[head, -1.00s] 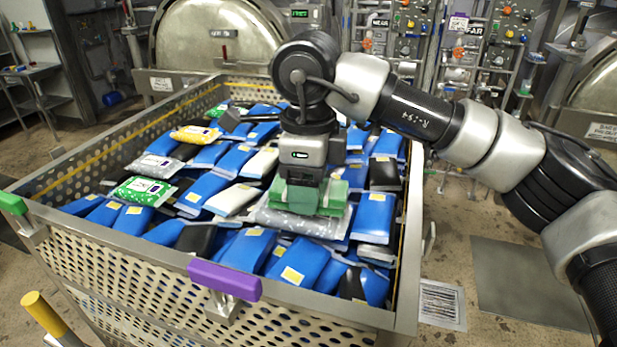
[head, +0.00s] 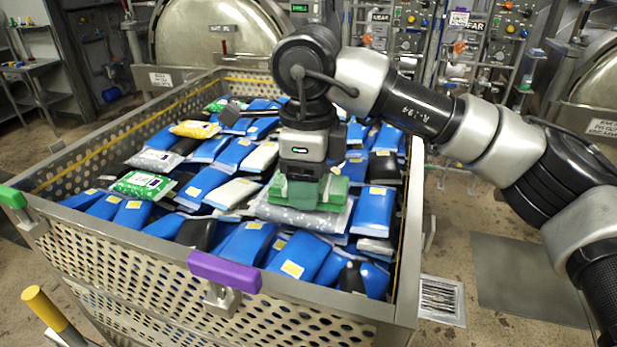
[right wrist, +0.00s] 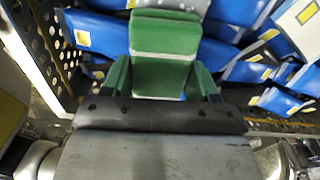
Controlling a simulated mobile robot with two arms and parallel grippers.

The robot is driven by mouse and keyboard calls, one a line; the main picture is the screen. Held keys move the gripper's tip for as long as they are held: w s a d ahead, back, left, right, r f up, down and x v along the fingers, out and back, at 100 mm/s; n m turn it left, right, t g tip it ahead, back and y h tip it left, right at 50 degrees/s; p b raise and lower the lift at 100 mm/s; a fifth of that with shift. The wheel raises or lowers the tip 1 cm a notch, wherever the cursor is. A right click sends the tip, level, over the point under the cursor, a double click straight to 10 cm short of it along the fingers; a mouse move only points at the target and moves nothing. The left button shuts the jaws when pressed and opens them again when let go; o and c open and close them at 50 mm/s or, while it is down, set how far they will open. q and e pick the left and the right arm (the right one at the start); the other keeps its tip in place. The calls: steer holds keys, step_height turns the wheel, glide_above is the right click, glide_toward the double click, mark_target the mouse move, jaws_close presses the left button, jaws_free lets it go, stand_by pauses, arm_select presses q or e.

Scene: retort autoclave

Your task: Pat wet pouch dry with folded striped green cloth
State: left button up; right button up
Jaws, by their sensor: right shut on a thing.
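The folded green cloth (head: 330,194) is in my right gripper (head: 304,182), over the middle of the crate. The right wrist view shows the cloth (right wrist: 165,75) between the fingers, with a pale stripe across it. The fingers are shut on it. A grey speckled pouch (head: 285,214) lies flat on the heap, directly under the cloth. The cloth appears to rest on it, but I cannot clearly see the contact. The cloth hides the pouch's middle. My left gripper is not in view.
A perforated metal crate (head: 120,262) holds many blue pouches (head: 375,212), plus a green one (head: 142,185) and a yellow one (head: 195,129). Its rim has a purple clip (head: 224,273) in front and a green clip (head: 12,198) at left. Control panels stand behind.

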steer(key=shift+f+b, duration=0.45)
stand_by(1.5)
steer(key=shift+r+p, duration=2.15)
steer(key=shift+r, duration=1.45)
steer(key=shift+f, duration=0.15)
steer(key=shift+w+a+f+b, duration=0.15)
steer(key=shift+a+f+b, duration=0.25)
steer(key=shift+f+b, duration=0.4)
steer(key=shift+w+a+f+b, duration=0.1)
steer(key=shift+a+f+b, duration=0.3)
steer(key=shift+f, duration=0.7)
steer(key=shift+w+a+f+b, duration=0.15)
steer(key=shift+a+f+b, duration=0.2)
steer(key=shift+f+b, duration=0.5)
steer(key=shift+f+b, duration=0.4)
steer(key=shift+f, duration=0.3)
steer(key=shift+r+p, duration=2.3)
steer(key=shift+r, duration=1.3)
